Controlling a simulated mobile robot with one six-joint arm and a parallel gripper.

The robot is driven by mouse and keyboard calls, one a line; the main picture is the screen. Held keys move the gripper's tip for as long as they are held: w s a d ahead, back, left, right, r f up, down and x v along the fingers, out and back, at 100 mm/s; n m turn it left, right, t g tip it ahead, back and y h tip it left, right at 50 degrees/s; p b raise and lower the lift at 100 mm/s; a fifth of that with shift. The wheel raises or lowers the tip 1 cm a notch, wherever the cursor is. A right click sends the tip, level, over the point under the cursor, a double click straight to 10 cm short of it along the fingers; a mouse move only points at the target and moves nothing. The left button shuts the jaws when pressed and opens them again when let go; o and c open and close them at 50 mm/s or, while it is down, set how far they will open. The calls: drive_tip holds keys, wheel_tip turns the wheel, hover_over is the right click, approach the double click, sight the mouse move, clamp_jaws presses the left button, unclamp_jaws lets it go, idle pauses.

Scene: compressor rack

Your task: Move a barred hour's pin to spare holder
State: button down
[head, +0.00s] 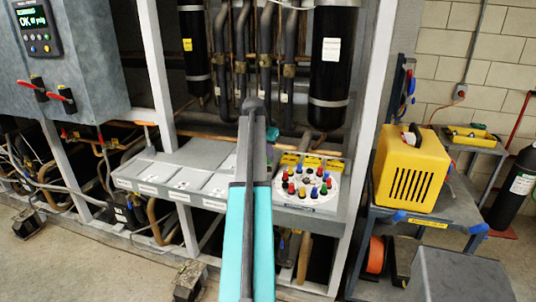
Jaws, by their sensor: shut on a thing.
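A round white dial (334,190) lies on the right end of the grey shelf, with several red, blue, yellow, green and black pins standing on it. Its left edge is close to my arm in the picture. Small print on the dial is too fine to read, so I cannot tell which hours are barred. Yellow tags (312,163) stand in a row just behind the dial. I cannot pick out the spare holder for certain. My teal and grey arm rises through the middle of the view; my gripper's fingertips and anything in them are hidden.
Grey lidded boxes (182,178) line the shelf left of the dial. Black cylinders (331,60) and pipes stand behind it. A white upright post (371,130) bounds the dial's right side. A yellow case (412,168) sits on a cart at right.

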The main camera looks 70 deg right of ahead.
sight(268, 161)
drive_tip(key=shift+f+b, duration=0.3)
drive_tip(key=shift+f, duration=1.25)
idle(1.4)
drive_tip(key=c, duration=1.6)
unclamp_jaws()
drive_tip(key=shift+r, duration=0.1)
drive_tip(key=shift+b+v, duration=1.4)
drive_tip(key=shift+v, duration=5.45)
